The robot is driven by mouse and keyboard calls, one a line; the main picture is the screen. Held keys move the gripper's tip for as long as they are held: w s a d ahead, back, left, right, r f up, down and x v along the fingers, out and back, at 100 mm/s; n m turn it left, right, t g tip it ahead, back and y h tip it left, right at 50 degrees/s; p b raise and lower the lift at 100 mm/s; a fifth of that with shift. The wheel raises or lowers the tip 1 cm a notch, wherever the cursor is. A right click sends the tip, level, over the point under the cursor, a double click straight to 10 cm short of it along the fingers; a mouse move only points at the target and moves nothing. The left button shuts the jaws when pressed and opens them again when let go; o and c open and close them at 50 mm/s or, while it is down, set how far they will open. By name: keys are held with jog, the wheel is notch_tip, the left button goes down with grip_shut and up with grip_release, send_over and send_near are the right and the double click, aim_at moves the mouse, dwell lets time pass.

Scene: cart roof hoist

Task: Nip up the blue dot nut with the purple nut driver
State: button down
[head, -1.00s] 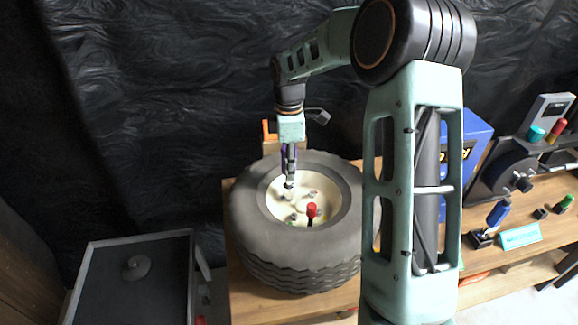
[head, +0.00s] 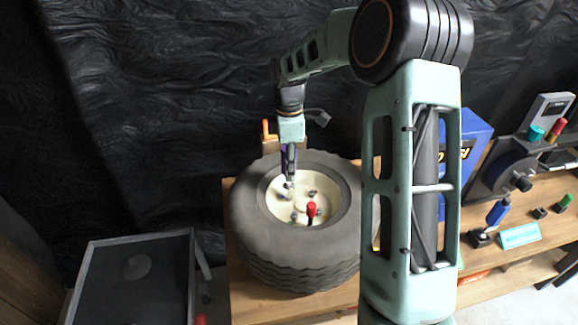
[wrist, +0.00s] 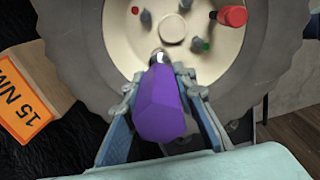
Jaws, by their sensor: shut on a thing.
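The purple nut driver (wrist: 162,105) is held between the fingers of my gripper (wrist: 160,85), which is shut on it. Its metal tip (wrist: 158,56) points at the cream wheel hub (wrist: 215,75), over the near side of the hub's nut ring in the wrist view. The nut under the tip is mostly hidden, and I cannot tell whether the tip is seated on it. No blue dot is visible. Other nuts show beside a red dot (wrist: 135,10) and a green dot (wrist: 206,46). In the head view my gripper (head: 289,170) is above the hub's far left part.
The black tyre (head: 255,235) lies flat on a wooden bench around the hub. A red-capped post (head: 311,209) stands up from the hub. A grey tray (head: 135,245) is at left; tools stand at right.

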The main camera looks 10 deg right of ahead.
jog(key=shift+f, duration=0.2)
dwell(0.3)
jog(key=shift+f+b, duration=0.7)
jog(key=shift+f, duration=0.3)
jog(key=m, duration=0.5)
jog(key=shift+m, duration=0.4)
jog(key=m, duration=0.4)
jog(key=shift+m, duration=0.4)
jog(key=m, duration=1)
jog(key=shift+r+p, duration=2.4)
jog(key=shift+r, duration=0.95)
